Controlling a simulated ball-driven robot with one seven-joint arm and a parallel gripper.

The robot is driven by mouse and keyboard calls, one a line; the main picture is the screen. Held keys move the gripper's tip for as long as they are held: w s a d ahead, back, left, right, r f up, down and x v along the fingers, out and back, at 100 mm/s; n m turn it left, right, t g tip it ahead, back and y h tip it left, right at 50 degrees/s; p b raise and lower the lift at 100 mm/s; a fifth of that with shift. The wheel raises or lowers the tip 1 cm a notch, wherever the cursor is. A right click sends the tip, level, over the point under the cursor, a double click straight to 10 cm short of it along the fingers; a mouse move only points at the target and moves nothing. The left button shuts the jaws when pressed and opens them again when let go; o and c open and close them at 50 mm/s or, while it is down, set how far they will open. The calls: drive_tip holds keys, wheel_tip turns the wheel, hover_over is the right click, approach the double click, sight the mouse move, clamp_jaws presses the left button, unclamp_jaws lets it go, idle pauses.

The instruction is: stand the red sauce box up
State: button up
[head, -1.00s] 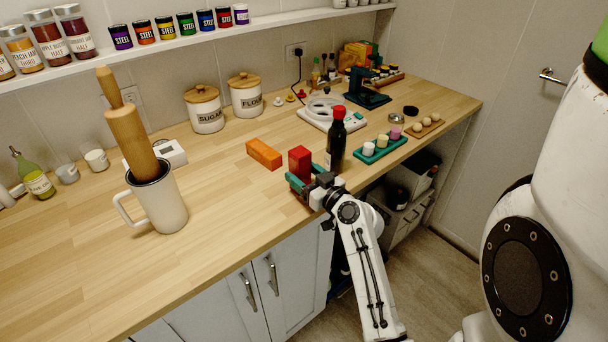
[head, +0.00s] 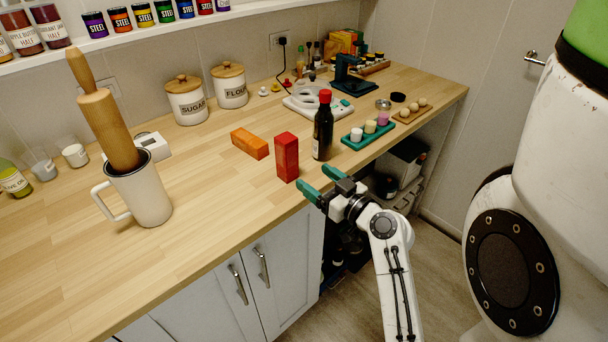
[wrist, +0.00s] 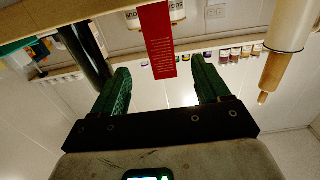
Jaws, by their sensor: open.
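The red sauce box (head: 286,157) stands upright on the wooden counter near its front edge, left of the dark bottle. It also shows in the wrist view (wrist: 158,42), ahead of the fingers and between them. My gripper (head: 318,182) is at the counter's front edge, to the right of and nearer than the box. Its teal fingers (wrist: 160,90) are open and empty, apart from the box.
A dark bottle with a red cap (head: 323,125) stands close beside the box. An orange box (head: 250,143) lies behind it to the left. A teal tray (head: 368,135) with small jars is at the right. A white mug (head: 140,193) holds a rolling pin. Bare counter lies between mug and box.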

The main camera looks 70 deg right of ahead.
drive_tip(key=shift+v, duration=1.05)
